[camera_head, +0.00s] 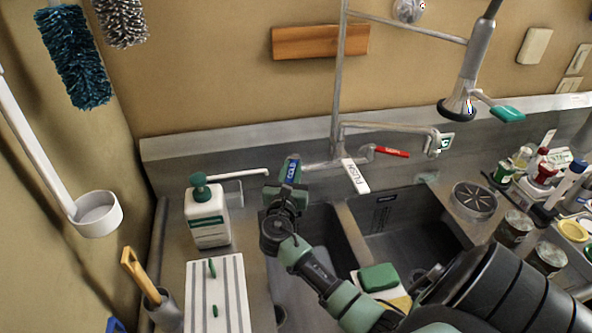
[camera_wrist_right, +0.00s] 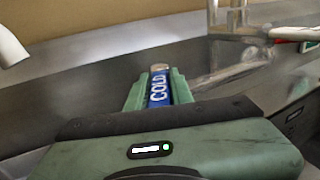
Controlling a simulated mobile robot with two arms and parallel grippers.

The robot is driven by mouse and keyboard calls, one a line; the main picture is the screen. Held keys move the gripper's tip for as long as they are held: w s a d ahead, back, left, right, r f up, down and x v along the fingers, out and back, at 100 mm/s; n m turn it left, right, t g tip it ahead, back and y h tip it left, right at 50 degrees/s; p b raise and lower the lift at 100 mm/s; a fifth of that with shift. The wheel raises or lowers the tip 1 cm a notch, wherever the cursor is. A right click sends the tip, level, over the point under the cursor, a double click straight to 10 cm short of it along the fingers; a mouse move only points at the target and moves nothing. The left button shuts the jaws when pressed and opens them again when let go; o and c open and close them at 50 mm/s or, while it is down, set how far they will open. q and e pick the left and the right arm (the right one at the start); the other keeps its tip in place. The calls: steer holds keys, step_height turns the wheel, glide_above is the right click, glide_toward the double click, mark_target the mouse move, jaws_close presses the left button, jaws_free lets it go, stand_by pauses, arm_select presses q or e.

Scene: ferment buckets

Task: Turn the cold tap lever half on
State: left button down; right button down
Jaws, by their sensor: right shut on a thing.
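The cold tap lever (camera_head: 293,169) is blue with the word COLD on it. It sits at the left end of the tap body behind the sink. My right gripper (camera_head: 287,190) is shut on the lever. In the right wrist view the lever (camera_wrist_right: 159,88) stands between the two green fingers (camera_wrist_right: 158,96) and points away from the gripper's palm. The lever's near end is hidden by the gripper. The red hot lever (camera_head: 391,152) is on the right of the tap. My left gripper is not in view.
A PUSH-labelled white tag (camera_head: 355,175) hangs near the tap. A green sponge (camera_head: 379,277) lies by the basins. Bottles and jars crowd the right counter.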

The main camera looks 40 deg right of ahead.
steer(key=shift+w+a+m+g+h+b, duration=0.25)
steer(key=shift+m+g+h, duration=0.25)
steer(key=shift+m+g, duration=0.15)
steer(key=shift+w+a+m+g+h+b, duration=0.1)
steer(key=shift+w+m+g+h+b, duration=0.1)
steer(key=shift+m+g+h, duration=0.45)
steer(key=shift+g, duration=0.4)
steer(key=c, duration=1.2)
jaws_free()
steer(key=shift+c, duration=0.2)
steer(key=b+v, duration=0.1)
steer(key=v, duration=0.6)
steer(key=shift+s+a+b, duration=0.15)
steer(key=shift+a+b, duration=0.2)
steer(key=shift+b, duration=0.05)
